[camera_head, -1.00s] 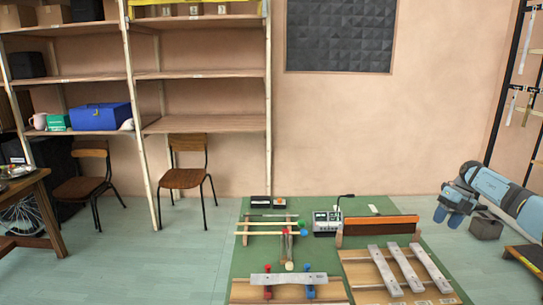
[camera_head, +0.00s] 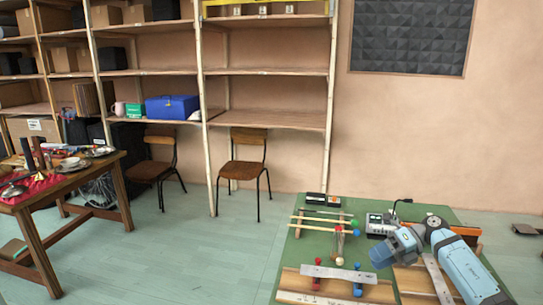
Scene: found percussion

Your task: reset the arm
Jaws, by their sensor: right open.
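My right arm comes in from the lower right, pale blue and dark grey. Its gripper (camera_head: 383,256) is open, with no object seen between the fingers, and hangs over the green mat (camera_head: 357,246), left of the arm's dark joint. It appears above the bench items, left of the metal bars (camera_head: 438,278), which the arm partly hides. A single metal bar on a wooden stand (camera_head: 338,274) lies to its lower left. My left gripper is not in view.
Mallets (camera_head: 322,221) and a small grey device (camera_head: 380,222) lie behind the gripper. An orange-brown board (camera_head: 467,231) is partly hidden by my arm. A wooden table with a red cloth (camera_head: 35,188) stands at left. Chairs (camera_head: 245,160) and shelves (camera_head: 270,72) line the wall. The floor between is clear.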

